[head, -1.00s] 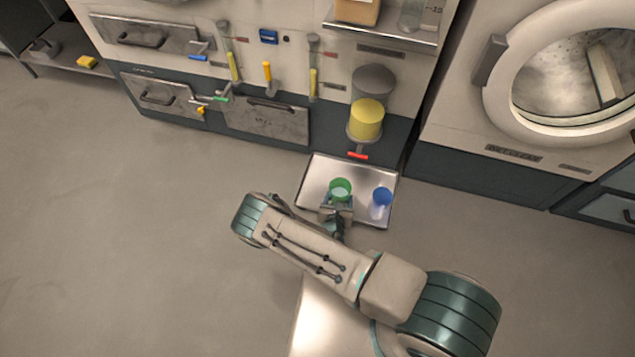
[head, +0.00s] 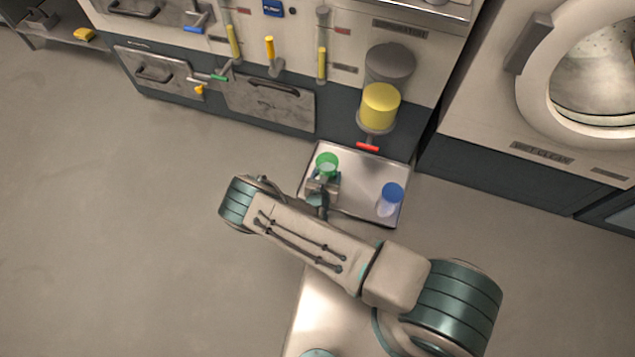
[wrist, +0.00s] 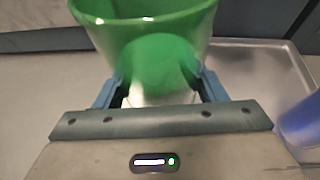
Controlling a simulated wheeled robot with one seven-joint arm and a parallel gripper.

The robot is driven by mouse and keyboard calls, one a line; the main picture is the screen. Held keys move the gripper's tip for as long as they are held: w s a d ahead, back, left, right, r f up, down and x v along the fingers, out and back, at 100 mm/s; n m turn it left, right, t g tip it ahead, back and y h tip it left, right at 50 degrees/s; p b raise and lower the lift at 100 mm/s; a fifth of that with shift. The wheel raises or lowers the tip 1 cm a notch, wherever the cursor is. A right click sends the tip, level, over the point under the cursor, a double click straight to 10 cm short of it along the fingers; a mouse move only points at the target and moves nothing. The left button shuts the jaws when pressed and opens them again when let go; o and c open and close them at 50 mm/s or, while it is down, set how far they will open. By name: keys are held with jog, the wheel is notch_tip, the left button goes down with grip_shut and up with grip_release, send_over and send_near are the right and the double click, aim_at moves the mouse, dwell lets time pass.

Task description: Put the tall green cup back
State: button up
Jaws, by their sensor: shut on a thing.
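The green cup (head: 327,160) is at the left side of the metal tray (head: 352,205). My gripper (head: 324,180) is shut on it. In the wrist view the green cup (wrist: 150,45) stands upright between the two blue fingers of my gripper (wrist: 158,90), with its open rim up. Its lower part looks pale and is partly hidden by the gripper. I cannot tell whether its base touches the tray. A blue cup (head: 391,196) stands on the right of the tray, apart from my gripper, and shows at the right edge of the wrist view (wrist: 302,122).
A yellow container (head: 380,106) sits under a grey cylinder on the machine front, above a red handle (head: 368,147) by the tray's back edge. Small taps and levers line the panel at left. A washer door (head: 540,90) is at right. Floor at left is clear.

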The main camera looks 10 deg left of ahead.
jog(key=shift+w+a+f+b, duration=0.3)
jog(key=shift+a+f+b, duration=0.3)
jog(key=shift+a+b, duration=0.3)
jog(key=shift+w+a+f+b, duration=0.25)
jog(key=shift+a+f+b, duration=0.35)
jog(key=shift+a+b, duration=0.25)
notch_tip(320, 180, down, 4)
jog(key=b, duration=0.4)
jog(key=shift+a, duration=0.1)
jog(key=shift+r, duration=0.1)
jog(key=o, duration=1.4)
jog(key=shift+f, duration=0.2)
